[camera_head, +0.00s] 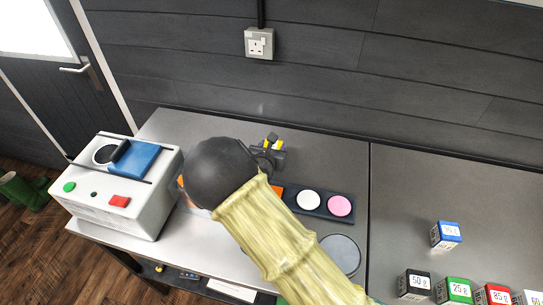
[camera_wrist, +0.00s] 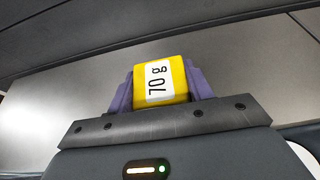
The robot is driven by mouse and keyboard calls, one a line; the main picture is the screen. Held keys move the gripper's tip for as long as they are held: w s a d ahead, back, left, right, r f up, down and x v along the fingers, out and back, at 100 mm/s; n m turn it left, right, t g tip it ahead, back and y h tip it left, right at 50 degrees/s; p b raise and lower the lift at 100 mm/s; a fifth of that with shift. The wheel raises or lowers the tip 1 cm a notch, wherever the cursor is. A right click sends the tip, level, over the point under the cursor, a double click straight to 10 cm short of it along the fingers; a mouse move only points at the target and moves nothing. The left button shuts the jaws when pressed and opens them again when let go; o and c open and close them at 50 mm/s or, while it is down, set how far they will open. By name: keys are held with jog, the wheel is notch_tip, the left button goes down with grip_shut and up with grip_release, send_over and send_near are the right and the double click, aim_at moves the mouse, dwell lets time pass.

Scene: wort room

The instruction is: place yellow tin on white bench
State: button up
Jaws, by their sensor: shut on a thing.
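The yellow tin (camera_wrist: 160,82) with a white "70 g" label sits between the purple fingers of my gripper (camera_wrist: 160,88) in the wrist view. My gripper is shut on it.
A white machine (camera_head: 118,215) with a blue lid stands at the bench's left end. A dark strip with white and pink discs (camera_head: 340,206) and a round grey plate (camera_head: 341,252) lie right of my arm. Several small labelled tins, one blue (camera_head: 446,236), stand on the right bench (camera_head: 440,180).

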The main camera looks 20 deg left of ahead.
jog(key=shift+f+p, duration=0.5)
jog(key=shift+f, duration=1.55)
jog(key=shift+f, duration=0.1)
jog(key=o, duration=1)
jog(key=shift+o, duration=0.2)
jog(key=b+v, duration=0.2)
jog(key=v, duration=1)
jog(key=shift+d, duration=0.1)
